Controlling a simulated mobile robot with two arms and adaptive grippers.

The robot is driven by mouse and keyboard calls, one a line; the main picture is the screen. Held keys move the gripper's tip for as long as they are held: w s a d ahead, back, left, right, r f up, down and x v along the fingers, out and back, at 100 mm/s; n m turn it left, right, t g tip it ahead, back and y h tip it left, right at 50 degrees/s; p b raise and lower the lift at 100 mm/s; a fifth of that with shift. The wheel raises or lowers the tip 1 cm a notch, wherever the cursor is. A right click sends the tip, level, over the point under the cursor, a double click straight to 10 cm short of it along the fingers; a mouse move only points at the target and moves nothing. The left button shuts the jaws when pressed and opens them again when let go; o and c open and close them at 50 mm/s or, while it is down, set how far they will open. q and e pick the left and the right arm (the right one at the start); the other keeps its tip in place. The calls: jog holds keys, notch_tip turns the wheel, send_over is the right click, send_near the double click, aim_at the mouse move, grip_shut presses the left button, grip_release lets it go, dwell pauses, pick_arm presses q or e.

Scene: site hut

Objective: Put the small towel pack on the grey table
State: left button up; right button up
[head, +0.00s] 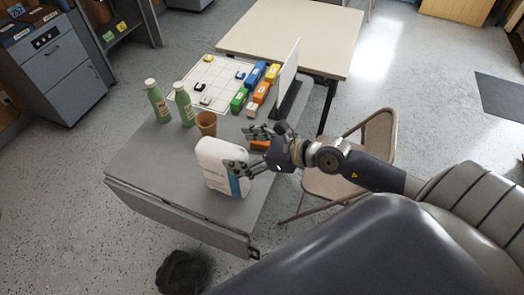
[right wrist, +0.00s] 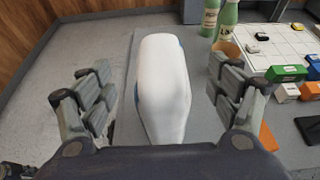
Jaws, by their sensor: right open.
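The towel pack (head: 213,158), white with a blue band, stands upright on the grey table (head: 138,165) near its front edge. In the right wrist view the pack (right wrist: 163,85) is between the spread fingers of my right gripper (head: 243,151), with a gap on both sides. The right gripper (right wrist: 158,80) is open and holds nothing. In the head view one of its fingers covers part of the pack's right side. My left gripper is not in view.
A brown cup (head: 207,123) and two green bottles (head: 157,100) stand just behind the pack. A white grid board (head: 207,78), coloured boxes (head: 254,77) and an upright white panel (head: 287,72) are farther back. A folding chair (head: 345,178) stands to the right.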

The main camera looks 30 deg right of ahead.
jog(key=b+v, duration=0.1)
jog(key=v, duration=0.5)
jog(key=shift+s+d+r+b, duration=0.2)
jog(key=shift+s+d+b, duration=0.05)
jog(key=shift+b, duration=0.05)
